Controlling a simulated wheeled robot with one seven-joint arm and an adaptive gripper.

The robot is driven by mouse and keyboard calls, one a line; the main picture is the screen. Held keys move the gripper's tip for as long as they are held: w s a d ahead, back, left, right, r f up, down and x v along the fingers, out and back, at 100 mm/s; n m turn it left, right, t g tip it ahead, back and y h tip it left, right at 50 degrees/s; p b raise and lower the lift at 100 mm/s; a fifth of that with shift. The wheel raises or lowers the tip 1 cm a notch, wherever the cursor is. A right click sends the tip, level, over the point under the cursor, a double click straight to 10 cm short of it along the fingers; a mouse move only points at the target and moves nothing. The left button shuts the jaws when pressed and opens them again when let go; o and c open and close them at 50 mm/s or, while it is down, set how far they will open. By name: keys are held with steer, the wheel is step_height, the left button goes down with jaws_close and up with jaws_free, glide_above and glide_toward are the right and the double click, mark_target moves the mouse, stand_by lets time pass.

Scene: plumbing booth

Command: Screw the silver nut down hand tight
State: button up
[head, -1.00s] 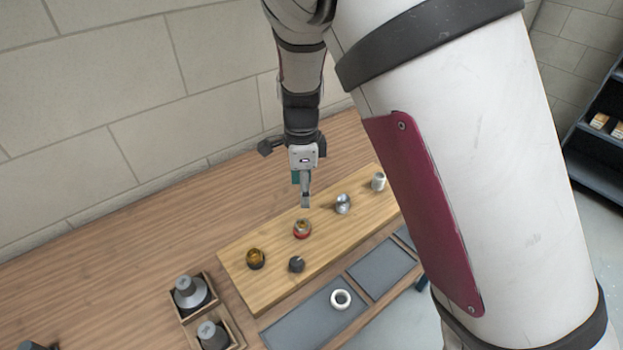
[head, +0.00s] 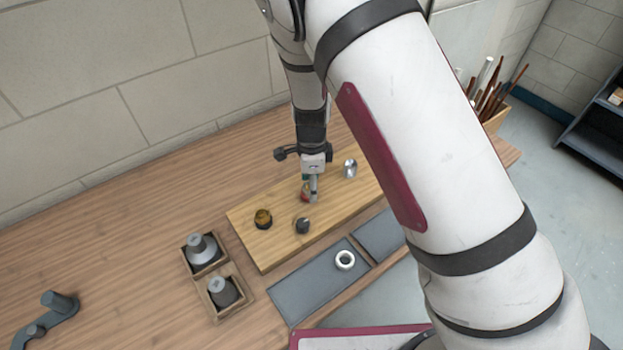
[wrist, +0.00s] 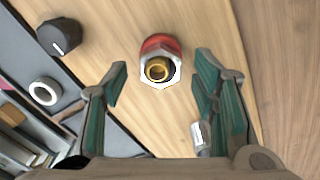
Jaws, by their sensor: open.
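My gripper (head: 312,192) is open, pointing down over the wooden board. In the wrist view, its fingertips (wrist: 162,72) are spread to either side of a red-collared fitting (wrist: 158,43) with a bright silver hex nut (wrist: 150,82) around a brass centre. The nut appears between the fingers, with a gap on both sides; I cannot tell the height gap. In the head view, the gripper hides most of this fitting; some red (head: 304,192) shows. Another silver fitting (head: 350,168) stands farther right on the board. A silver piece (wrist: 201,138) shows beside the right finger.
An amber fitting (head: 263,218) and a black knob (head: 302,226) stand close by on the board (head: 275,245). A white ring (head: 345,260) lies in a grey tray (head: 305,295) in front. Grey parts sit in wooden boxes (head: 228,312) at left.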

steer(key=shift+c, duration=0.5)
steer(key=c, duration=1.2)
steer(key=shift+o, duration=0.2)
steer(key=shift+s+m+p, duration=0.1)
steer(key=shift+m+p, duration=0.4)
steer(key=shift+m, duration=1.5)
steer(key=m, duration=0.5)
steer(key=shift+f, duration=0.1)
steer(key=o, duration=2)
steer(key=shift+o, duration=0.2)
steer(key=shift+r+p, duration=0.9)
steer(key=shift+r, duration=1.6)
